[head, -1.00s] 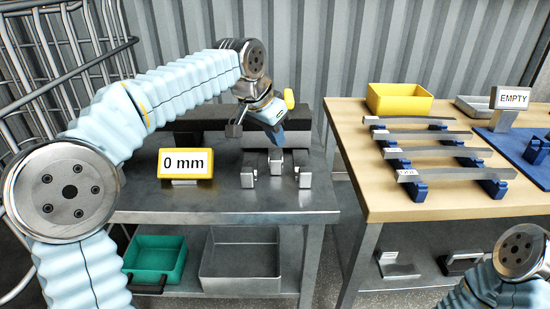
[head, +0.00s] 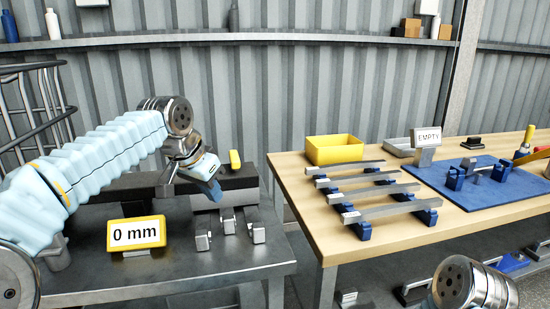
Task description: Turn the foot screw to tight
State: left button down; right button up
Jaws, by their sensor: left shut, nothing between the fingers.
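My left gripper (head: 213,193) is shut and empty, its fingertips pointing down over the dark fixture block (head: 240,179) on the grey metal bench. Small metal blocks (head: 228,222) stand out at the front of the fixture, below the gripper. A yellow knob (head: 235,161) shows just behind the gripper. I cannot tell which part is the foot screw; the gripper and wrist hide part of the fixture. A yellow-framed display (head: 136,233) reading "0 mm" stands on the bench to the left. Only a link of my right arm shows at lower right; its gripper is out of view.
A wooden table (head: 300,215) on the right holds a yellow bin (head: 334,149), several bars on blue supports (head: 362,229), an "EMPTY" sign (head: 427,137) and a blue mat (head: 490,200). A gap separates bench and table. A wire rack (head: 30,105) stands at left.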

aim_at(234, 157)
jog(key=k+j, duration=0.65)
jog(key=k, duration=0.1)
